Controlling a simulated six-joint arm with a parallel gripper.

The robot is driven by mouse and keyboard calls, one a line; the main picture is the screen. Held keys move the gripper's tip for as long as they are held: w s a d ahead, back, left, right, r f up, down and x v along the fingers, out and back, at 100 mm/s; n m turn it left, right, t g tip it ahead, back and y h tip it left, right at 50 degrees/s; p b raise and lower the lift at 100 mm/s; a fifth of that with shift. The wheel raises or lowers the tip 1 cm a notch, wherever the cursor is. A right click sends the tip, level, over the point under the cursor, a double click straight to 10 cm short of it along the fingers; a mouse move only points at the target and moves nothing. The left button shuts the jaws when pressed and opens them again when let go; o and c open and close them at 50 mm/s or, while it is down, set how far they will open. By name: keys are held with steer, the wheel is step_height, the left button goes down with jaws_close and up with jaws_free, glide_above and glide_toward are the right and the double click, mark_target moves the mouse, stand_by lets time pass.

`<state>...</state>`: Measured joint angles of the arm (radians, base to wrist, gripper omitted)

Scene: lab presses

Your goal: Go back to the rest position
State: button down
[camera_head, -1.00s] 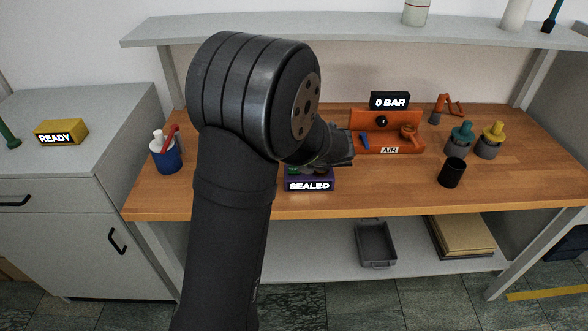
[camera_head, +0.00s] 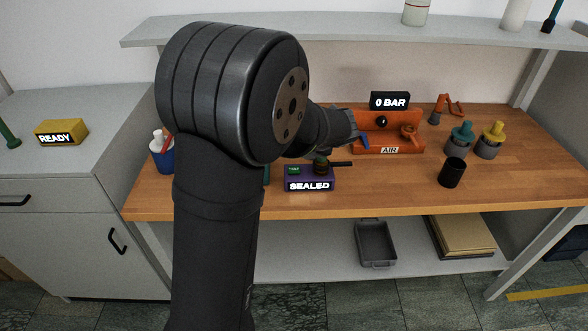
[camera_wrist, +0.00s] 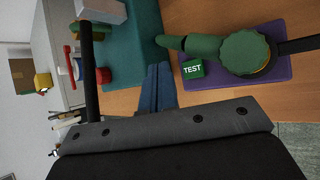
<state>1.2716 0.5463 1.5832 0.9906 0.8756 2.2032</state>
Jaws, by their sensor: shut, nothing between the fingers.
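My gripper (camera_wrist: 157,88) shows its blue fingers together and empty in the wrist view. In the head view the gripper end (camera_head: 338,128) is a dark shape above the bench, in front of the orange AIR unit's left part; its fingertips are hard to make out. The purple unit (camera_head: 310,185) with the SEALED display stands on the bench below and left of the gripper. In the wrist view this purple base (camera_wrist: 213,82) carries a green TEST button (camera_wrist: 192,69) and a round green fitting (camera_wrist: 246,53). The fingers are apart from them.
The orange AIR unit (camera_head: 390,140) has a 0 BAR display. A black cup (camera_head: 452,172), teal-topped (camera_head: 461,136) and yellow-topped (camera_head: 490,140) items stand right. A blue cup (camera_head: 160,160) stands left, partly hidden by my arm. A shelf (camera_head: 330,30) runs above the bench.

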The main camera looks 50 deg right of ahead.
stand_by(0.4)
steer(key=shift+f, duration=0.9)
step_height(320, 180, up, 6)
steer(key=shift+f, duration=0.2)
